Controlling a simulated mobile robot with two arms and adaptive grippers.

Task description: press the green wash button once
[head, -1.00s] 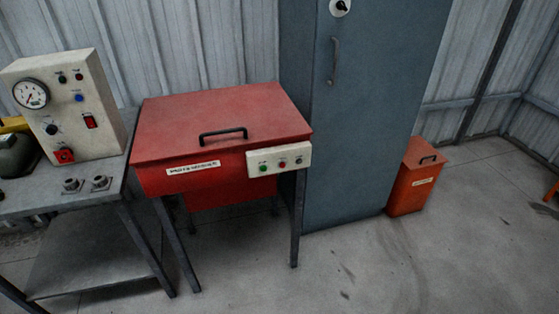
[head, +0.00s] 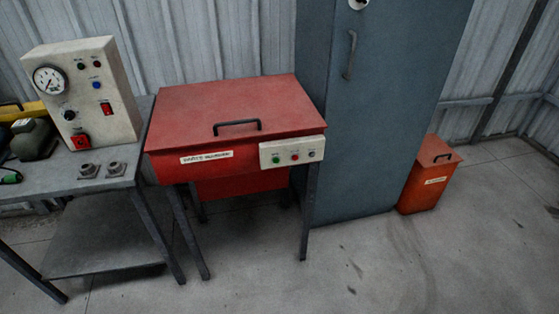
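The red parts washer (head: 235,105) stands on dark legs in the middle of the head view, with its lid shut and a black handle on top. A small cream control box (head: 292,151) is fixed to the right end of its front. The green button (head: 276,158) is the leftmost control on that box. A red button (head: 295,156) and a third small control (head: 311,154) sit to its right. Neither of my grippers is in view.
A grey workbench (head: 60,185) on the left carries a cream gauge panel (head: 115,110) and two metal fittings (head: 102,169). A tall blue-grey cabinet (head: 385,110) stands right of the washer, with a red bin (head: 428,175) beside it. Floor in front is clear.

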